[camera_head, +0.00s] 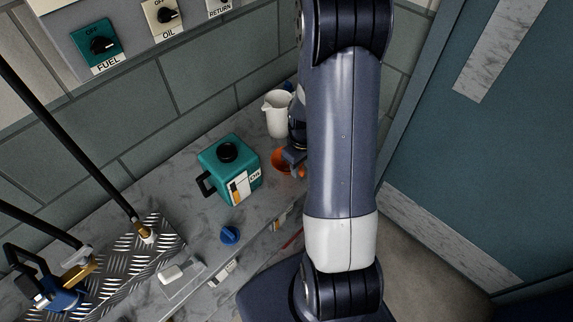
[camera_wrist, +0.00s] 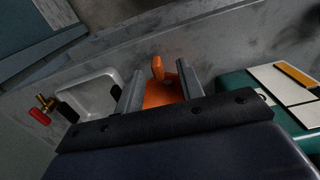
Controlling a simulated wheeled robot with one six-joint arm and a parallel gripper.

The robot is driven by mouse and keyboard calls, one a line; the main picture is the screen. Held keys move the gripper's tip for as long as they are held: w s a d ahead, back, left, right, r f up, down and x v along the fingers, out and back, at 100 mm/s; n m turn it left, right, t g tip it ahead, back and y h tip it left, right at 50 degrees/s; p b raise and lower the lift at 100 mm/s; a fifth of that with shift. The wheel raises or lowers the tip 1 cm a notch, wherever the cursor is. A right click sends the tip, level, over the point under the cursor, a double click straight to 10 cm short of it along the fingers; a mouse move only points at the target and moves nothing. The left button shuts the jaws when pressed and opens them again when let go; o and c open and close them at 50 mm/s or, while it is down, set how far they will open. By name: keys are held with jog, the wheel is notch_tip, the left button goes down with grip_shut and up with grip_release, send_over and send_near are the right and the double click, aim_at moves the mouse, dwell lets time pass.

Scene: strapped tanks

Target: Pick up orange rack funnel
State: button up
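The orange funnel (camera_head: 281,161) sits on the grey stone-like ledge, right of the teal oil can (camera_head: 228,170) and partly hidden by my gripper in the head view. My gripper (camera_head: 293,160) is down at the funnel's right side there, its fingers hard to make out. In the wrist view, the two fingers of my gripper (camera_wrist: 157,75) are spread apart. The orange funnel (camera_wrist: 160,93) shows between them, with a small upright tab near the fingertips. I cannot tell whether either finger touches it. My gripper body hides the funnel's lower part.
A white jug (camera_head: 277,114) stands behind the funnel. A blue cap (camera_head: 230,235) lies near the ledge's front edge. A diamond-plate sheet (camera_head: 125,262) with a hose fitting is at left. A pale basin-like container (camera_wrist: 92,92) and a red-handled brass valve (camera_wrist: 42,112) are left of my fingers.

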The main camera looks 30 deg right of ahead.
jog(key=shift+w+d+f+p, duration=0.15)
jog(key=shift+f+p, duration=0.2)
jog(key=shift+f, duration=1)
jog(key=shift+w+a+f+p, duration=0.1)
jog(key=shift+f+p, duration=0.25)
jog(key=shift+f, duration=0.95)
grip_shut()
